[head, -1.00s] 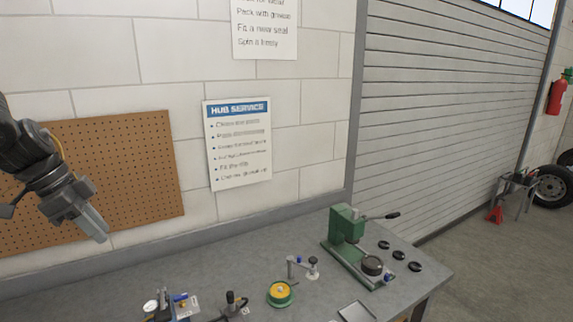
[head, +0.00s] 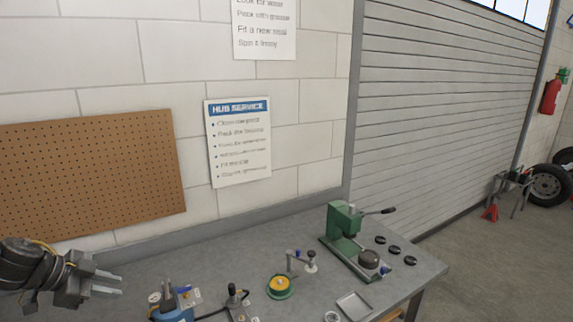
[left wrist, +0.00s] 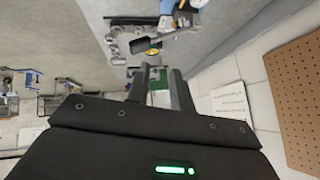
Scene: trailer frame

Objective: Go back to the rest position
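My left gripper (head: 120,284) is at the lower left of the head view, in front of the wall below the pegboard and left of the bench items. Its two fingers point right with a gap between them. In the left wrist view the fingers (left wrist: 160,75) also stand apart with nothing held between them. My right gripper does not show in either view.
The grey bench (head: 235,262) carries a green press (head: 343,222), a yellow-green round part (head: 279,286), a shallow tray (head: 353,305), several black rings (head: 395,250) and a blue device (head: 178,303). A pegboard (head: 90,170) hangs on the wall behind.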

